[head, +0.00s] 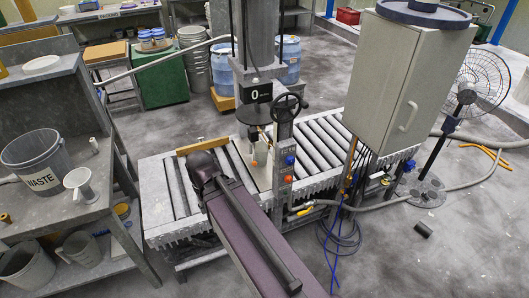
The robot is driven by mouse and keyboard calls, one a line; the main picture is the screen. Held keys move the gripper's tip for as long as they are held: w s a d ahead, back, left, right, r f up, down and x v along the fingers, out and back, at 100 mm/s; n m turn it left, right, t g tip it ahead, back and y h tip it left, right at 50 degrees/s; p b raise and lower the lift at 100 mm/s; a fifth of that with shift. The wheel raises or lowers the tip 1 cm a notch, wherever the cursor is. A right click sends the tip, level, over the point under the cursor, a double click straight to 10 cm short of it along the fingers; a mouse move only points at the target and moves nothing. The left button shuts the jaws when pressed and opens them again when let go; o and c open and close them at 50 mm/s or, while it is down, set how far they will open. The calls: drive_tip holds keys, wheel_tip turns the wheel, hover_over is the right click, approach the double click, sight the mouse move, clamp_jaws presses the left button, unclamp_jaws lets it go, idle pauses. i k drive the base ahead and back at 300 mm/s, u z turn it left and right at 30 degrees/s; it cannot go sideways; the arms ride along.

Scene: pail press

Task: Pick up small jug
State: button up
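A small pale jug-like vessel (79,182) stands on the grey side bench at the left, next to the waste bucket. It has a wide round top and a narrower lower part; I cannot tell for sure whether it is a jug or a funnel. A larger grey jug (82,250) with a handle sits on the shelf below, beside a grey bucket (26,267). My arm reaches from the bottom centre over the roller conveyor, well right of the bench. My gripper's fingers do not show, and nothing held by it shows.
The waste bucket (36,160) stands on the left bench (55,215). The roller conveyor (160,200) with the press fills the middle. A grey cabinet (400,85) and a fan (482,82) stand right. Hoses and cables lie on the floor; the lower right floor is mostly clear.

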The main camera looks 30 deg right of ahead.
sight(261, 147)
drive_tip(key=z, duration=0.2)
drive_tip(key=i, duration=0.9)
drive_tip(key=u, duration=0.3)
